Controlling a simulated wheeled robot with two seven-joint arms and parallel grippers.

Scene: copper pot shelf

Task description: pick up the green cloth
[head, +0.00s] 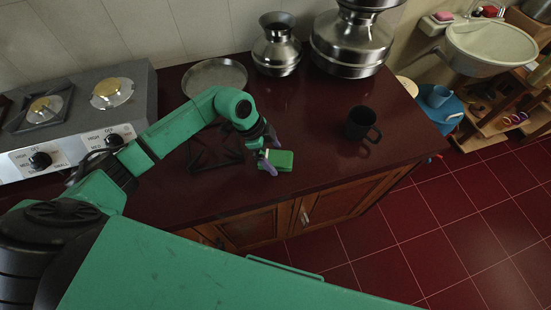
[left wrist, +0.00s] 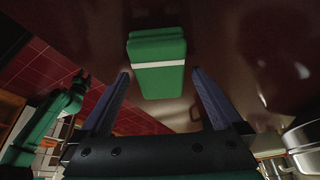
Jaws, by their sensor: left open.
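The green cloth (head: 281,159) is a small folded block lying on the dark red counter, right at my left gripper. In the left wrist view the cloth (left wrist: 158,68) has a pale stripe across it and lies ahead of and between the fingers. My left gripper (head: 270,155) is open, its two purple fingers apart; in the left wrist view the gripper (left wrist: 160,76) has nothing clamped. I cannot tell whether a finger touches the cloth. A green arm with a dark end (left wrist: 80,80), probably my right gripper, shows small at the left of the wrist view; its jaws are unclear.
A black mug (head: 361,124) stands right of the cloth. A black pan support (head: 215,153) lies left of it. The counter (head: 325,165) between cloth and mug is clear.

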